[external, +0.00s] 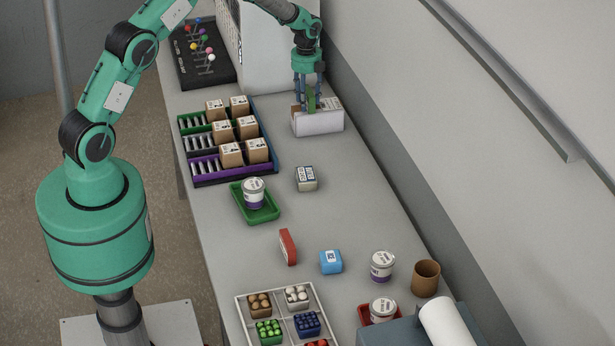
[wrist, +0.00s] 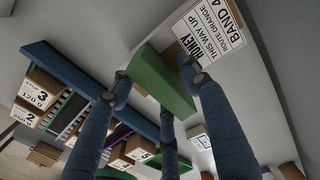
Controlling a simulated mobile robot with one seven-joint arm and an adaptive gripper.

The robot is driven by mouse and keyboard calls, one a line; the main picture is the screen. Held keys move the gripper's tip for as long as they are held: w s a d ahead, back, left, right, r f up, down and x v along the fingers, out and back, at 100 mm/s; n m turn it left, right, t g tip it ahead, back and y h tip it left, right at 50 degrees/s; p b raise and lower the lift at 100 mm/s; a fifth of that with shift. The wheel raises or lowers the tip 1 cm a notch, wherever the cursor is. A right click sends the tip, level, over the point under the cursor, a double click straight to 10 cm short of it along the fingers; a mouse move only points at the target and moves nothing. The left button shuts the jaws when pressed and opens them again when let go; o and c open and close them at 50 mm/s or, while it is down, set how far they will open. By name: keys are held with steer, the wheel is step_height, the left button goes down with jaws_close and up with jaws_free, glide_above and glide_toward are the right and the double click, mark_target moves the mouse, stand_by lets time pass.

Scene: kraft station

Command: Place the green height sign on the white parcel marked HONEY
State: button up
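The white parcel (external: 318,123) stands at the back right of the bench, by the wall. Its label (wrist: 208,35) reads HONEY, THIS WAY UP, ROUTE ORANGE, BAND 4 in the wrist view. The green height sign (external: 311,103) is an upright green piece at the top of the parcel; it also shows in the wrist view (wrist: 162,82). My gripper (external: 308,98) points down over the parcel, its blue fingers closed around the sign. I cannot tell whether the sign's lower edge touches the parcel.
A rack (external: 225,178) of several small brown boxes stands to the left. A black board with coloured pins (external: 183,68) and a tall white cabinet (external: 272,50) are behind. A green tray (external: 268,212) holds a tub. A small labelled box (external: 306,178) lies in front on clear bench.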

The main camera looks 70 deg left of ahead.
steer(key=shift+r, duration=0.1)
step_height(320, 180, up, 12)
stand_by(0.7)
stand_by(0.6)
steer(key=shift+r, duration=0.1)
